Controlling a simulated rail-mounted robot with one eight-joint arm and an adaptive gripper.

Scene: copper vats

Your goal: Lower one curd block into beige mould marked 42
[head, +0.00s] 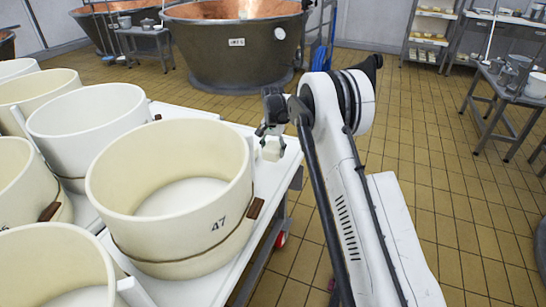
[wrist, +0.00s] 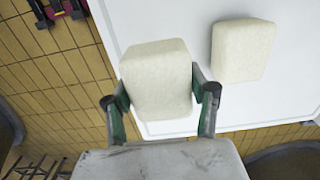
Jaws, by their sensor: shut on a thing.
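My gripper (head: 268,128) is beside the right edge of the white table, to the right of a beige mould marked 47 (head: 165,190). It is shut on a pale curd block (wrist: 157,80), with one finger on each side in the wrist view. The held block also shows small below the fingers in the head view (head: 271,151). I cannot tell whether it touches the table. A second curd block (wrist: 243,50) lies on the white surface to its right. Several other moulds stand at left; I can read no 42 on any of them.
The white table (head: 205,288) carries the moulds close together at left. A copper vat (head: 235,45) stands at the back. A grey bench (head: 500,95) with pails is at right. Tiled floor (head: 450,190) is open between them.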

